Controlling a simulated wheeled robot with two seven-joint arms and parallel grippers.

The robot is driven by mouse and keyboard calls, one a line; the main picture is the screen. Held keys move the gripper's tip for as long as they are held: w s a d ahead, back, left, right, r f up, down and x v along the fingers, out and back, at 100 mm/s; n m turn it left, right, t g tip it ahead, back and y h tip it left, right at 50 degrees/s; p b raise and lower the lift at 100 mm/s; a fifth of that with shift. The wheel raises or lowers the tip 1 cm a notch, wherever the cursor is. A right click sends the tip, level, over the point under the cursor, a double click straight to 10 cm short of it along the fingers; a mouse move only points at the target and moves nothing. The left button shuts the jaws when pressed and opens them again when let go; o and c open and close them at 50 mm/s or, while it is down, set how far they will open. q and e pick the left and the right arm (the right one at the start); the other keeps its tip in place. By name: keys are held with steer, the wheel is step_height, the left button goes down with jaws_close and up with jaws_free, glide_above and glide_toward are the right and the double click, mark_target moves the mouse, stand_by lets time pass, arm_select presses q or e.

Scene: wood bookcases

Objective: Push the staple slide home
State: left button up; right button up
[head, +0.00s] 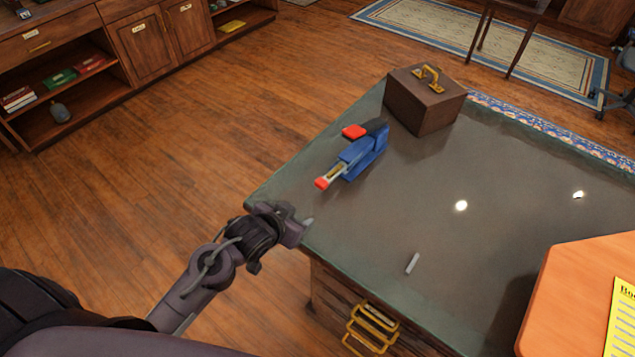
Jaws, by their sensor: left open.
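A blue stapler (366,158) with a red-and-black top lies on the dark desk top (400,200), near its left edge. Its staple slide (335,173), a pale metal channel with a red tip, sticks out of the front toward the lower left. My left gripper (303,219) is open and empty at the desk's left edge, below and to the left of the slide's red tip and apart from it. A small grey stick-like piece (412,263), perhaps a strip of staples, lies alone on the desk. My right gripper is not in view.
A brown box (425,100) with a gold handle stands behind the stapler. An orange surface (575,300) with a yellow sheet (625,318) fills the lower right. The middle of the desk is mostly clear. Gold-handled drawers (370,328) are below its front edge.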

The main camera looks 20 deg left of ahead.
mark_target(320, 183)
arm_select(q)
steer(key=w+t+h, duration=0.1)
steer(key=w, duration=0.1)
steer(key=w+t+h, duration=0.1)
steer(key=w, duration=0.1)
steer(key=w+a+m, duration=0.1)
steer(key=shift+w+a+f+t+h, duration=0.1)
steer(key=shift+w+f+t+h, duration=0.05)
steer(key=shift+w+t+h, duration=0.25)
steer(key=shift+w+a+h, duration=0.1)
steer(key=shift+w+h, duration=0.3)
steer(key=shift+w, duration=0.05)
steer(key=x, duration=0.6)
steer(key=shift+w+f, duration=0.1)
steer(key=shift+w, duration=0.3)
steer(key=shift+w+d+f, duration=0.1)
steer(key=shift+w+d, duration=0.15)
steer(key=shift+d, duration=0.05)
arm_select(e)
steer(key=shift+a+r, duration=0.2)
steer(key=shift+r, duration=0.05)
arm_select(q)
steer(key=shift+c, duration=0.3)
